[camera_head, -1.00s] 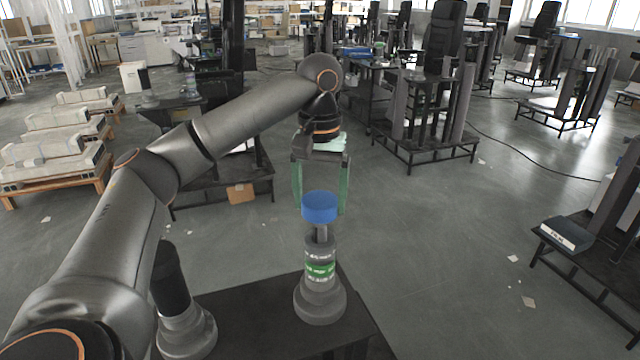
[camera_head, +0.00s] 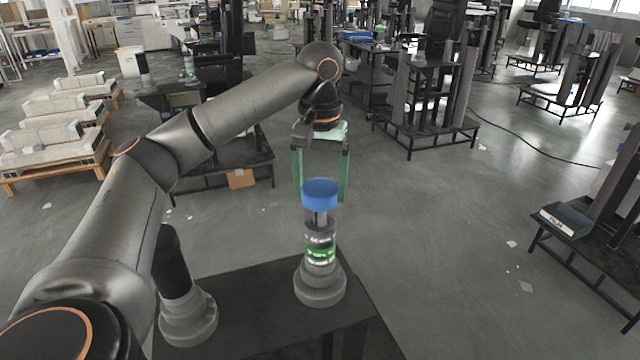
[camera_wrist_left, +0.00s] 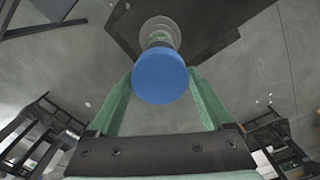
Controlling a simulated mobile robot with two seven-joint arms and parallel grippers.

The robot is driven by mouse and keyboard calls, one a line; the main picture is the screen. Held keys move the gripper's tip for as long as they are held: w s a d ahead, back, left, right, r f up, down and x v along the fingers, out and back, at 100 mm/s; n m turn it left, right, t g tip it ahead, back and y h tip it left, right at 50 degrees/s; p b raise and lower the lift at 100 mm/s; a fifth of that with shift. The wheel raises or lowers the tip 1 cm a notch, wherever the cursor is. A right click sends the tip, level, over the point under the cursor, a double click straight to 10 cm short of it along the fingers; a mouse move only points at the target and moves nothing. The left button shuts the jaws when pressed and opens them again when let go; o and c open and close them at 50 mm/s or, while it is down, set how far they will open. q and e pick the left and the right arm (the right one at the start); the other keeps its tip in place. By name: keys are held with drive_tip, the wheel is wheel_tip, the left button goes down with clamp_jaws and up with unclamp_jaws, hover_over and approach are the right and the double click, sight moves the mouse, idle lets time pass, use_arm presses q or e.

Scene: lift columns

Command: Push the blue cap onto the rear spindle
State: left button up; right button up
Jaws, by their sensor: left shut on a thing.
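The blue cap (camera_head: 320,194) is a short round disc at the top of the farther grey column. It sits over a thin grey post, the spindle (camera_head: 320,217), above a body with a green lit band (camera_head: 320,255) and a wide round base. How far the cap is seated on the post cannot be told. My left gripper (camera_head: 321,197) comes down from above, its green fingers either side of the cap and shut on it. In the left wrist view the cap (camera_wrist_left: 160,76) lies between the fingertips, with the grey column behind it. My right gripper is not in view.
A second grey column (camera_head: 188,318) with a dark upper part stands nearer and to the left on the same dark table (camera_head: 255,318). Pallets with pale blocks (camera_head: 50,150) lie at the far left.

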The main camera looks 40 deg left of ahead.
use_arm(q)
drive_tip(key=shift+f, duration=0.2)
idle(0.5)
drive_tip(key=shift+f+b, duration=0.4)
drive_tip(key=shift+f, duration=0.7)
drive_tip(key=shift+f, duration=0.1)
drive_tip(key=o, duration=1.2)
wheel_tip(320, 180, up, 13)
drive_tip(key=shift+f+p, duration=0.2)
drive_tip(key=shift+p, duration=0.2)
